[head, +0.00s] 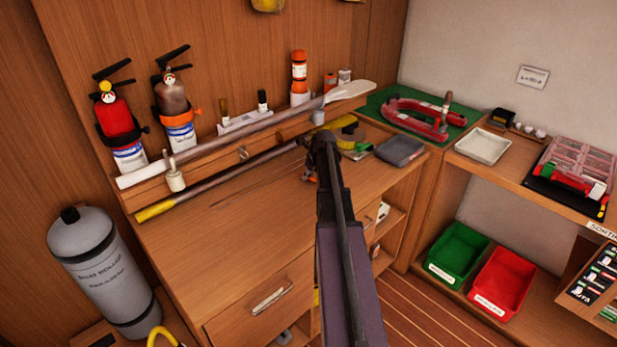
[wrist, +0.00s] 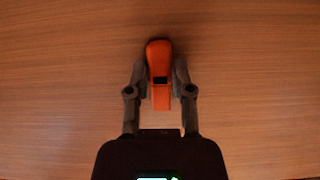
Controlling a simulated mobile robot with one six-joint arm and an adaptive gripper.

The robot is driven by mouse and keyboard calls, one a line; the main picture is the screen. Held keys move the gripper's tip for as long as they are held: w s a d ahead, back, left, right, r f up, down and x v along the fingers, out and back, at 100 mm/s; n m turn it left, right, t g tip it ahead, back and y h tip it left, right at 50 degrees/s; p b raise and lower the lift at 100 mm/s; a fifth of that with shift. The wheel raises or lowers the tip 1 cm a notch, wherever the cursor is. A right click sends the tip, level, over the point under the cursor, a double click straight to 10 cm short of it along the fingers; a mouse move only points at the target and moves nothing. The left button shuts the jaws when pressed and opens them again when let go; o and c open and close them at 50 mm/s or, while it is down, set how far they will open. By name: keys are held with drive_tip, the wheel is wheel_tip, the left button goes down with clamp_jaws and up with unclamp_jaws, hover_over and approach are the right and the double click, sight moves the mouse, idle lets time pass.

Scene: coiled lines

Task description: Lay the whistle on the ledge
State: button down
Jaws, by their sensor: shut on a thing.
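An orange whistle (wrist: 159,58) is gripped between the two fingers of my gripper (wrist: 160,76) in the wrist view, its rounded end pointing away from the wrist. Plain wood grain lies beneath it; I cannot tell the height of the gap. In the head view my gripper (head: 316,165) is over the back right of the wooden bench, mostly hidden by my arm, with only a bit of orange showing beside it. A raised wooden ledge (head: 222,163) runs along the back of the bench, behind my gripper.
A long paddle (head: 235,138) lies along the ledge, with a dark pole (head: 225,174) in front. Bottles (head: 299,75) and two extinguishers (head: 118,125) stand behind. A grey box (head: 400,150) and a tape roll (head: 347,135) sit right of my gripper. The bench top's left-front is clear.

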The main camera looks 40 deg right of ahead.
drive_tip(key=shift+r, duration=0.15)
wheel_tip(320, 180, up, 3)
drive_tip(key=p, duration=0.3)
drive_tip(key=shift+r+p, duration=0.2)
drive_tip(key=shift+p, duration=0.15)
drive_tip(key=s+a, duration=0.3)
drive_tip(key=s, duration=0.1)
drive_tip(key=s+a+r+p, duration=0.1)
drive_tip(key=s+a, duration=0.2)
drive_tip(key=a, duration=0.1)
drive_tip(key=s+a, duration=0.4)
drive_tip(key=shift+s+r, duration=0.15)
drive_tip(key=shift+s, duration=0.2)
drive_tip(key=shift+s+r+p, duration=0.15)
drive_tip(key=shift+s+p, duration=0.15)
drive_tip(key=shift+s, duration=0.95)
drive_tip(key=w+d, duration=0.2)
drive_tip(key=w, duration=0.2)
drive_tip(key=w+d+f+b, duration=0.1)
drive_tip(key=w+d, duration=0.2)
drive_tip(key=w, duration=0.1)
drive_tip(key=w+d, duration=0.2)
drive_tip(key=w, duration=0.3)
drive_tip(key=shift+d+f, duration=0.15)
drive_tip(key=shift+f, duration=0.05)
